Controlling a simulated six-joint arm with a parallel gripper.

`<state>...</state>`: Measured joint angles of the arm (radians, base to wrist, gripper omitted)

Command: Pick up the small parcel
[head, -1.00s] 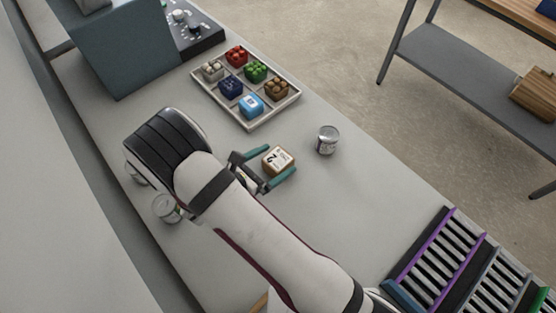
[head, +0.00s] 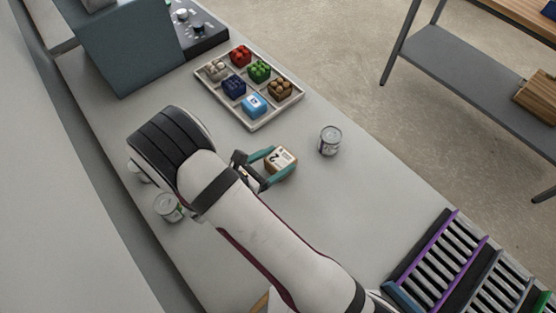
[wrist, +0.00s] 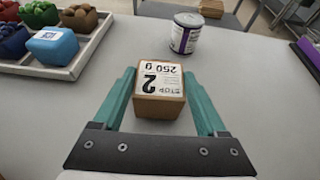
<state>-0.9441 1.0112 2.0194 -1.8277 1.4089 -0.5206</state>
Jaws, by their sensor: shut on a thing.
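The small parcel (head: 280,159) is a brown block with a white label on top. In the wrist view the parcel (wrist: 160,105) shows a large 2 and "250 g", upside down. My gripper (head: 281,160) has a teal finger on each side of it and is shut on it. In the wrist view my gripper (wrist: 160,80) has the parcel between the finger ends. The parcel looks level and at table height; whether its underside touches the table cannot be told.
A can (head: 330,141) stands close to the right of the parcel. A divided tray (head: 256,124) of coloured blocks lies behind. Another can (head: 168,207) stands left of my arm. A slatted rack (head: 432,258) is at the lower right. The table in front of the can is clear.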

